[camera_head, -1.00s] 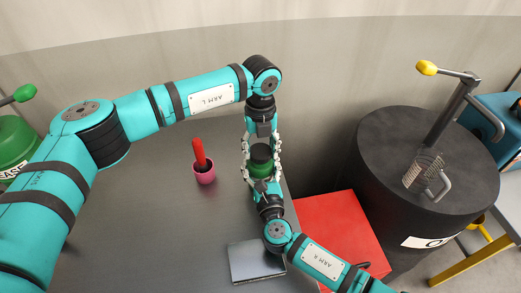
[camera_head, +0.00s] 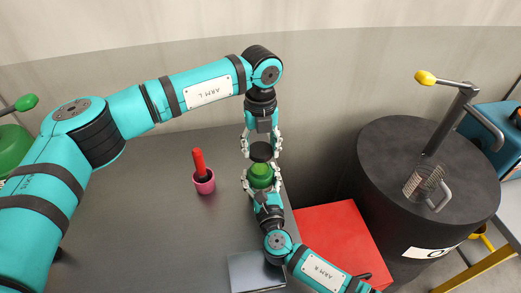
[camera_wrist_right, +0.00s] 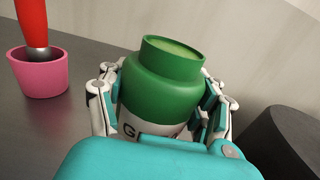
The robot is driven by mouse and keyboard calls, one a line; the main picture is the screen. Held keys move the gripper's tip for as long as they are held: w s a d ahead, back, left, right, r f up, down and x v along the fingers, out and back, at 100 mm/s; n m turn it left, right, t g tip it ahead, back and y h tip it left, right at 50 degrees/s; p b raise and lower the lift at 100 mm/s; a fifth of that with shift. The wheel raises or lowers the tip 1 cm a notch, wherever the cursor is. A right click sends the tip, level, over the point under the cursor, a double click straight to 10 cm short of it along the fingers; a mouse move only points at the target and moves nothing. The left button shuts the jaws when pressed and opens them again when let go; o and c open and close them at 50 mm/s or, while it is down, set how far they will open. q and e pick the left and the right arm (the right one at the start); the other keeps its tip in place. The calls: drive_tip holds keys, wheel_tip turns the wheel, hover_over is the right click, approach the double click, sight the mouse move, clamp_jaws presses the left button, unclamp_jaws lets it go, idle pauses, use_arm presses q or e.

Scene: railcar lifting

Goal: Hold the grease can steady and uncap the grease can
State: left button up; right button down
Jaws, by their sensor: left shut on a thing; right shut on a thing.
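The green grease can (camera_head: 260,174) is upright in my right gripper (camera_head: 261,182), which is shut around its sides. In the right wrist view the can (camera_wrist_right: 165,85) has an open mouth with pale green contents, and the gripper's fingers (camera_wrist_right: 160,105) press on both sides. The can's label is partly hidden behind my right gripper.
A pink cup (camera_head: 204,183) with a red-handled tool (camera_head: 199,161) stands on the dark table (camera_head: 140,215), left of the can. A flat grey plate (camera_head: 252,272) lies near the front. A red box (camera_head: 338,235) and a black drum (camera_head: 400,185) stand to the right.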

drive_tip(key=shift+c, duration=0.6)
unclamp_jaws()
